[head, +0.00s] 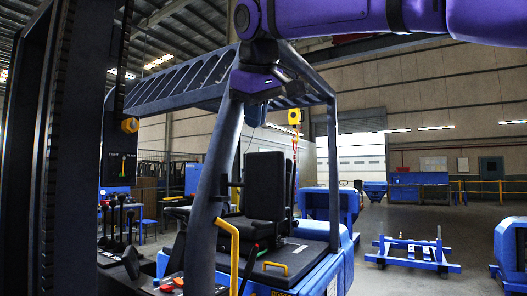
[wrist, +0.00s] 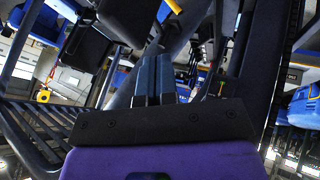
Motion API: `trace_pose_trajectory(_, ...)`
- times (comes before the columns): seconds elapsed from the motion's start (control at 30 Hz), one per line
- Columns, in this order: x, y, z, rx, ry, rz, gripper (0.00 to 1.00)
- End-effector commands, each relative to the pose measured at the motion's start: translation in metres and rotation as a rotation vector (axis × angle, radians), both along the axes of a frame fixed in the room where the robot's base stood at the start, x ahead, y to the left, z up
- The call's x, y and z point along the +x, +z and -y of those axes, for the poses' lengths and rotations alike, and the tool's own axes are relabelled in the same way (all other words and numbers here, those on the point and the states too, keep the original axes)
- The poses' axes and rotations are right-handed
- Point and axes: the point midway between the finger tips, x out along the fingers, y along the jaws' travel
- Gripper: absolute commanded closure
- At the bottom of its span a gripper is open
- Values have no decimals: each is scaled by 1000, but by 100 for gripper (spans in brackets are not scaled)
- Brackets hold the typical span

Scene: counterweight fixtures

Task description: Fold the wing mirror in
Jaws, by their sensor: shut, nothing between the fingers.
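I cannot clearly make out the wing mirror in either view. A small black part (head: 237,184) juts from the forklift's front cab pillar (head: 207,220) in the head view, and I cannot tell whether it belongs to the mirror. My gripper (head: 256,115) hangs from the purple arm in front of the top of that pillar, below the roof guard. In the wrist view, the fingers of my gripper (wrist: 153,78) are together and empty. They overlap the dark pillar behind them in the picture; I cannot tell if they touch it.
The slatted roof guard (head: 180,82) spans above the cab. The dark mast (head: 75,150) fills the left. A black seat (head: 265,185), yellow grab handle (head: 229,250) and control levers (head: 115,220) are below. Open floor and a blue wheeled frame (head: 413,252) lie at right.

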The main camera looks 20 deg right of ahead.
Motion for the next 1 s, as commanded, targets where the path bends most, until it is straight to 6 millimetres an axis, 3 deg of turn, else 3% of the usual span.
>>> trace_pose_trajectory(0.2, 8, 15, -6, -13, 16, 7, 100)
trace_pose_trajectory(0.57, 9, 14, -6, -13, 16, 7, 100)
trace_pose_trajectory(0.77, 19, 1, -3, -13, 15, 5, 100)
trace_pose_trajectory(1.0, 44, -34, 4, -14, 15, 4, 100)
